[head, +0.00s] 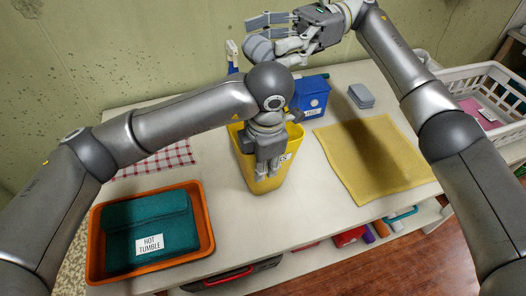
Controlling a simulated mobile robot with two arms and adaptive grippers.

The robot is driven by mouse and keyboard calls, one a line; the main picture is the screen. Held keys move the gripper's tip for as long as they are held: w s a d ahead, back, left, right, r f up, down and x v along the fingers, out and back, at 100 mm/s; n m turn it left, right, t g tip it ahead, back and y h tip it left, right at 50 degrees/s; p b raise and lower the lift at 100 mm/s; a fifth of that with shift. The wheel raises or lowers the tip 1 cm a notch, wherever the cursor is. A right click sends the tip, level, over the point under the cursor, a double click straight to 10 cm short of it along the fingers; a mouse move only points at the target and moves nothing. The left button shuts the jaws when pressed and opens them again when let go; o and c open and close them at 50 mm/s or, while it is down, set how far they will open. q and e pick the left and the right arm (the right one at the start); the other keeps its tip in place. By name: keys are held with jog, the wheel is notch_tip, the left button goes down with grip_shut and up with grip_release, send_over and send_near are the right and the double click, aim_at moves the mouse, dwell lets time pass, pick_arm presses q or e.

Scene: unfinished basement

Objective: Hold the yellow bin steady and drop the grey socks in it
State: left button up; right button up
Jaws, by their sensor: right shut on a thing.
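The yellow bin (247,160) stands upright on the pale table near the middle, with a white label partly showing at its right side. My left gripper (266,172) points down at the bin and overlaps it. I cannot tell whether its fingers touch or grip the wall. My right gripper (275,44) is up behind the bin, near the wall. It is shut on a rounded grey bundle, which looks like the grey socks (259,50). My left arm hides part of the bin's opening.
An orange tray (208,240) with a green folded cloth labelled "HOT TUMBLE" (150,222) is at front left. A blue box (311,96) stands behind the bin. A grey block (361,96), yellow cloth (375,158) and white basket (478,75) are to the right. A checked cloth (175,157) lies left.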

pick_arm(q)
jog(key=shift+f, duration=0.2)
grip_shut()
dwell(1.1)
pick_arm(e)
jog(key=shift+s+d+r, duration=0.1)
jog(key=shift+s+d, duration=0.05)
jog(key=shift+d, duration=0.5)
jog(key=shift+f, duration=2.95)
